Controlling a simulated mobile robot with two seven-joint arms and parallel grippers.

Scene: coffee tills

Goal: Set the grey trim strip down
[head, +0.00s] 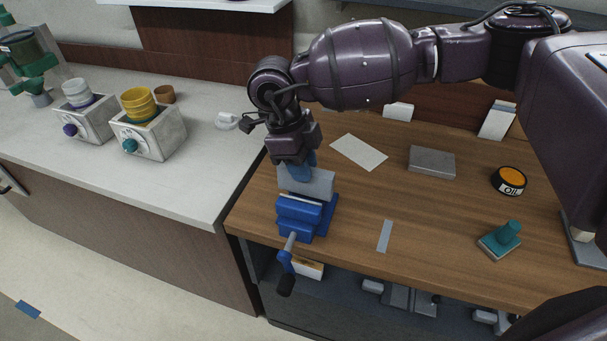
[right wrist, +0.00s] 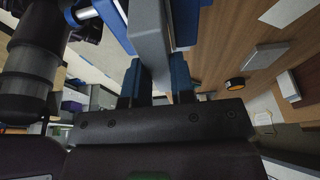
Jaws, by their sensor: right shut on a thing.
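My right gripper (head: 300,168) points down over the blue vise (head: 300,215) at the bench's left front corner. Its blue fingers are shut on the grey trim strip (head: 318,186), a light grey bar lying crosswise at the top of the vise. In the right wrist view the strip (right wrist: 150,35) shows between the two fingers (right wrist: 158,85). I cannot tell whether the vise jaws touch or grip it. A flat blue-grey strip, perhaps a tape mark (head: 384,236), lies on the wooden bench right of the vise. My left gripper is out of view.
The wooden bench (head: 350,262) holds a white sheet (head: 359,152), a grey block (head: 432,162), an oil tin (head: 509,181) and a teal-handled tool (head: 501,241). The vise handle (head: 286,272) sticks out in front. Bare wood surrounds the flat mark.

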